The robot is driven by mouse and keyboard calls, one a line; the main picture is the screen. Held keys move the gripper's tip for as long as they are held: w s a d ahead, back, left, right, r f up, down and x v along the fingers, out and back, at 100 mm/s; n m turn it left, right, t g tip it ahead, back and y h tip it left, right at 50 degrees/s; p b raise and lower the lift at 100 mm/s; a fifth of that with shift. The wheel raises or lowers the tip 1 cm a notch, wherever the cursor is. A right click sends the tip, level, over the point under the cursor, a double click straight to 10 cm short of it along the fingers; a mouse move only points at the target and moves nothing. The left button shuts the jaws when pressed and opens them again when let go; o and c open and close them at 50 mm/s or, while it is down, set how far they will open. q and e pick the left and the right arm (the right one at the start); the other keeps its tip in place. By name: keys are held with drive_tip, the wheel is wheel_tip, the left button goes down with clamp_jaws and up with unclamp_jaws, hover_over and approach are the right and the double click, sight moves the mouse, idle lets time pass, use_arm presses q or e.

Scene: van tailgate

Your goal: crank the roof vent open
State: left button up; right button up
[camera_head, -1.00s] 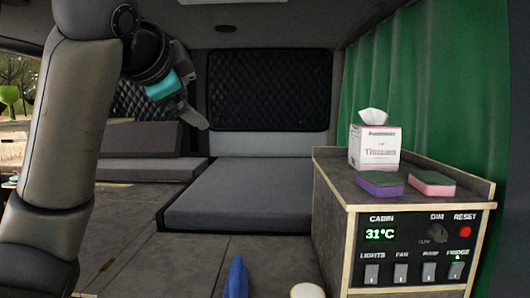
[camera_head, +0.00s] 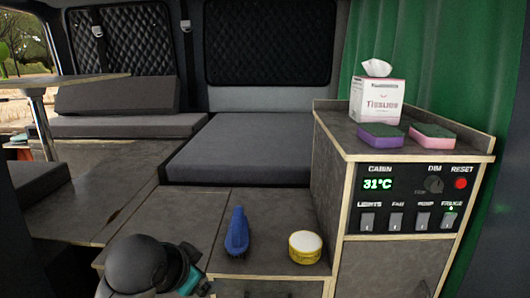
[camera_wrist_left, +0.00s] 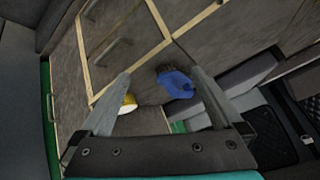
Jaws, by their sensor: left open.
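The roof vent and its crank are not in view in either picture. My left gripper (camera_wrist_left: 163,78) is open in the left wrist view, with its two fingers wide apart and nothing held between them. In the head view my left arm is low at the bottom, left of the middle, in front of the low bench, and its fingers are mostly out of sight. My right gripper is not in view.
A blue brush (camera_head: 237,232) and a yellow tin (camera_head: 305,247) stand on the low bench. The cabinet (camera_head: 340,142) on the right carries a tissue box (camera_head: 376,100), a purple sponge (camera_head: 380,136) and a pink-and-green sponge (camera_head: 432,137). A table (camera_head: 60,81) stands at the left.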

use_arm(q)
drive_tip(key=s+a+f+n+g+y, duration=0.1)
drive_tip(key=s+a+f+n+g, duration=0.15)
drive_tip(key=s+f, duration=0.85)
drive_tip(key=s+a+f+n+g, duration=0.1)
drive_tip(key=s+f+n+g, duration=0.35)
drive_tip(key=s, duration=1.05)
wheel_tip(320, 180, down, 27)
drive_tip(key=m+t+b, duration=0.1)
drive_tip(key=m+b, duration=0.1)
drive_tip(key=b, duration=0.2)
drive_tip(key=s+a+f+g+b, duration=0.1)
drive_tip(key=s+a+f+b, duration=0.1)
drive_tip(key=s+f, duration=1.4)
drive_tip(key=shift+s+a+f+b, duration=0.2)
drive_tip(key=shift+a+f+b, duration=0.15)
drive_tip(key=shift+f+b, duration=0.45)
drive_tip(key=shift+f, duration=0.1)
